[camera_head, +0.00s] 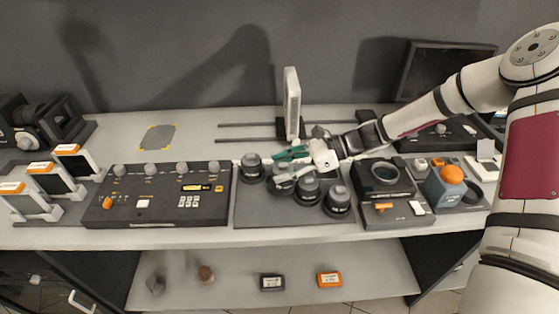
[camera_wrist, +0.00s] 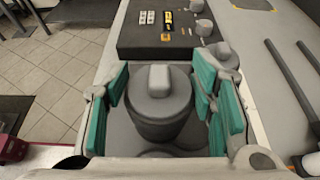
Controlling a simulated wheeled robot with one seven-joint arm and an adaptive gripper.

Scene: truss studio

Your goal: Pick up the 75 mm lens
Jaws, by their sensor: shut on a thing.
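Several dark grey lenses with round, knob-like tops stand close together on a grey mat (camera_head: 255,215) at the middle of the table. My gripper (camera_head: 290,165), with green finger pads, is shut on a lens (camera_head: 283,170) in this group, its fingers on either side. In the wrist view a grey lens (camera_wrist: 158,95) shows upright between the green pads. I can read no size marking, so I cannot tell which lens is the 75 mm one. I cannot tell whether the held lens is clear of the mat.
A lens (camera_head: 251,168) stands left of my fingertips, and two more (camera_head: 308,190), (camera_head: 338,202) stand to the near right. A control panel (camera_head: 160,195) lies left. A dark device (camera_head: 393,190) lies right. An upright white panel (camera_head: 292,103) stands behind.

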